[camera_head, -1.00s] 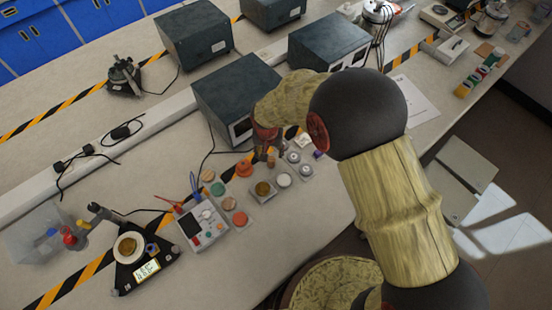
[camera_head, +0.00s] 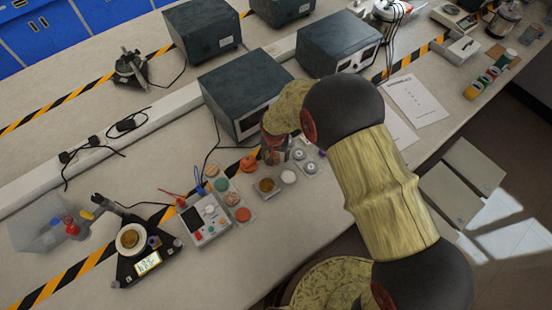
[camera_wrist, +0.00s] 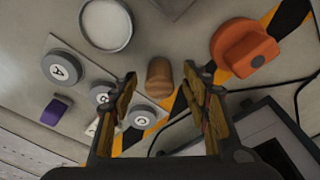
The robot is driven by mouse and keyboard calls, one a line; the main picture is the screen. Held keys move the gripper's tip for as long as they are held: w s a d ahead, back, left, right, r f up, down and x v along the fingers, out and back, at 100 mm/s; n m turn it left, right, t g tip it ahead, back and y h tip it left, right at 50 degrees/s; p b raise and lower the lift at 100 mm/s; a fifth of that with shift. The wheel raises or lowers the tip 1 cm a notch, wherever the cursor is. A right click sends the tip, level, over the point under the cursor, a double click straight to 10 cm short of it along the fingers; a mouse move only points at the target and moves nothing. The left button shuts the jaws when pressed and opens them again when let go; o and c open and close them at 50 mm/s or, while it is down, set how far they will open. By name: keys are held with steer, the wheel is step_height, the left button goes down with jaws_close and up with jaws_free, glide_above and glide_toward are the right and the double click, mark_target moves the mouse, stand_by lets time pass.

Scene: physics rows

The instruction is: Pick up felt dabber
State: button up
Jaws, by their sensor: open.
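A small brown, wood-coloured cylinder with a rounded end, which looks like the felt dabber (camera_wrist: 159,78), stands on the bench in the wrist view. My gripper (camera_wrist: 160,88) is open, with its two fingers to the left and right of the dabber's image. I see no contact, and the height gap is hard to tell. In the head view my gripper (camera_head: 273,154) is over the bench behind the small dishes, and the dabber is hidden there or too small to make out.
An orange knob-like object (camera_wrist: 244,47) is close on the right. Lettered round pieces on a plate, one marked A (camera_wrist: 61,69), and a purple block (camera_wrist: 56,110) are on the left. A white dish (camera_wrist: 106,24) is beyond. A dark instrument box (camera_head: 240,92) stands beside my gripper.

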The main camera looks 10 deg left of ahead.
mark_target(276, 154)
steer(key=shift+c, duration=0.9)
steer(key=c, duration=1)
steer(key=shift+c, duration=0.2)
steer(key=shift+r, duration=0.15)
steer(key=shift+r, duration=0.3)
step_height(276, 154, up, 2)
steer(key=shift+r, duration=0.1)
steer(key=s+d+r+p, duration=0.1)
steer(key=s+r, duration=0.9)
steer(key=s, duration=0.4)
